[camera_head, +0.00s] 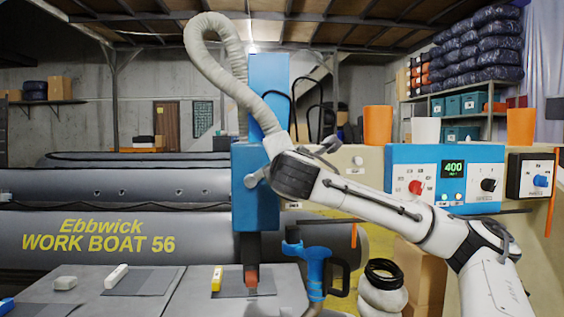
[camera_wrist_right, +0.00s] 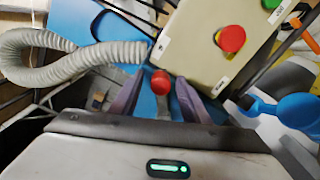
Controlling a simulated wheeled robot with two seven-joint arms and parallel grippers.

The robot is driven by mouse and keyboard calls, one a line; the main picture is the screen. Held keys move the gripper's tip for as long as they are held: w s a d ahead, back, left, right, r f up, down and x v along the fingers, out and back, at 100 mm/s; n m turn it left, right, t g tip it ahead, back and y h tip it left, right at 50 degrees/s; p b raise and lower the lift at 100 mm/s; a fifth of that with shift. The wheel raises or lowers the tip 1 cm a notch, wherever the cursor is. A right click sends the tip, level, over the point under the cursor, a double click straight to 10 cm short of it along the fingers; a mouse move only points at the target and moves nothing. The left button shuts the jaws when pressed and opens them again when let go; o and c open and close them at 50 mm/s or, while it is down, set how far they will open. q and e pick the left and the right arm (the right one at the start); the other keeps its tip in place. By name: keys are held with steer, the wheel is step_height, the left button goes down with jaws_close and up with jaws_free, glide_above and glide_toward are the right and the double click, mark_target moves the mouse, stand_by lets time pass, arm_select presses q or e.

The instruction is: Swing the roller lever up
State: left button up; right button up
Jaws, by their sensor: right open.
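The roller lever's red round knob (camera_wrist_right: 160,82) shows in the right wrist view, in front of the blue machine. My right gripper (camera_wrist_right: 159,88) is open, with one finger on each side of the knob; I cannot tell whether they touch it. In the head view the right gripper (camera_head: 257,178) is at the blue welding machine (camera_head: 255,205), and my wrist hides the knob there. The machine's red-tipped foot (camera_head: 251,276) is low over the grey work table (camera_head: 190,290). My left gripper is not in view.
A ribbed hose (camera_head: 215,50) loops above my right wrist. A blue hand tool (camera_head: 316,262) stands right of the machine. A control box with a red button (camera_wrist_right: 230,38) is close to the gripper. A blue panel reading 400 (camera_head: 445,178) is at right; a grey boat (camera_head: 130,230) lies behind.

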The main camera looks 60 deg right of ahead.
steer(key=v, duration=0.9)
steer(key=shift+s+a, duration=0.25)
steer(key=shift+a, duration=0.05)
